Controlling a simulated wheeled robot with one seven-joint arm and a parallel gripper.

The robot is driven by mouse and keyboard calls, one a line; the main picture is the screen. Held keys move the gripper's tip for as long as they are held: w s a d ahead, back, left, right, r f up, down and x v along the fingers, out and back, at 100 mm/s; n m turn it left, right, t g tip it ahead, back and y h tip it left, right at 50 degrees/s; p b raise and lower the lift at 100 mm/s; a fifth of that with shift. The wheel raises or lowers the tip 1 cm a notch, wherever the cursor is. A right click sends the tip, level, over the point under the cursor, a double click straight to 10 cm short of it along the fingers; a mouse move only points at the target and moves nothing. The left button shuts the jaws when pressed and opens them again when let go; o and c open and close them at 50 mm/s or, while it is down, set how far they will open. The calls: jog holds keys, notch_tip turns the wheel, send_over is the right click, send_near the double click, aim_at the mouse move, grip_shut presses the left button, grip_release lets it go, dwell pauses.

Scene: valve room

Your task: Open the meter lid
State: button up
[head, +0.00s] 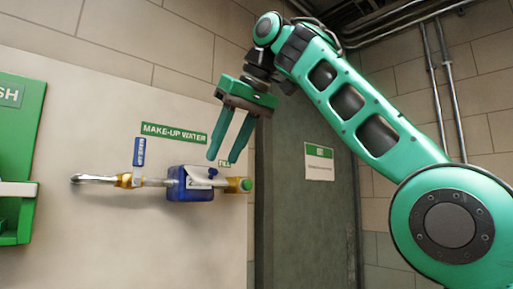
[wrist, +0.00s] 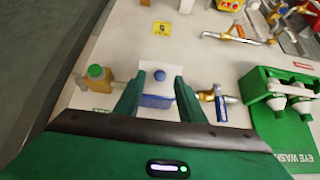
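The water meter (head: 188,190) is a blue box on a pipe under the MAKE-UP WATER sign. A pale plate, seemingly its lid (head: 202,177), with a small dark round spot, lies against its upper part. In the wrist view, the pale lid (wrist: 150,84) with a blue round spot and the blue meter body (wrist: 157,101) show between my fingers. My gripper (head: 223,160) is open and empty, fingers pointing down, above and to the right of the meter in the head view. It also shows in the wrist view (wrist: 157,82). I cannot tell whether the fingers touch the lid.
A green eyewash station (wrist: 280,105) is mounted beside the pipe. A grey-green door (head: 305,225) stands right of the panel.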

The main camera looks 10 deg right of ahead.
jog(key=s+d, duration=0.5)
jog(key=s, duration=0.4)
jog(key=shift+d, duration=0.15)
dwell(0.4)
